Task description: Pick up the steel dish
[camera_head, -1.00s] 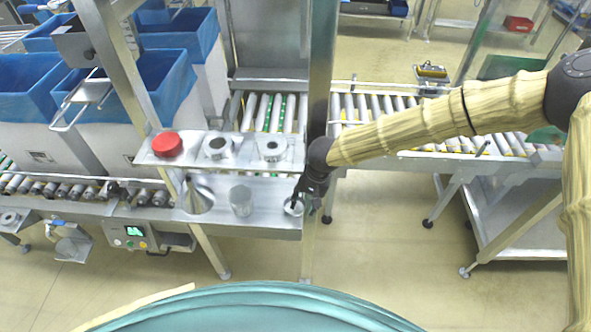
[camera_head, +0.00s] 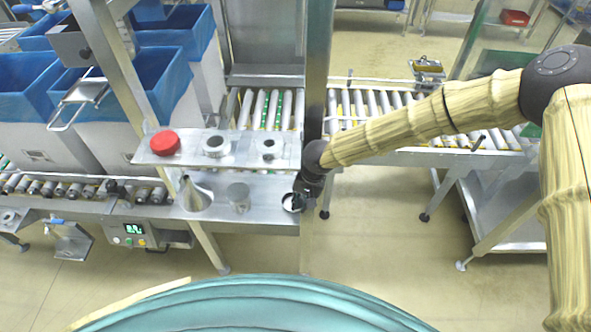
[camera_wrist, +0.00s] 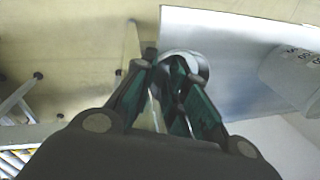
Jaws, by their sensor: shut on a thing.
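The steel dish (camera_head: 291,203) is a small round metal dish at the right end of the lower steel shelf in the head view. It also shows in the wrist view (camera_wrist: 203,66), partly hidden behind my fingers. My gripper (camera_head: 300,196) is at the dish's right side, with its fingers at the rim. In the wrist view my gripper (camera_wrist: 166,62) is shut on the dish's near edge. I cannot tell whether the dish is clear of the shelf (camera_head: 262,190).
A steel cone (camera_head: 194,194) and a grey cylinder (camera_head: 238,197) stand left of the dish. A steel post (camera_head: 316,90) rises close behind my gripper.

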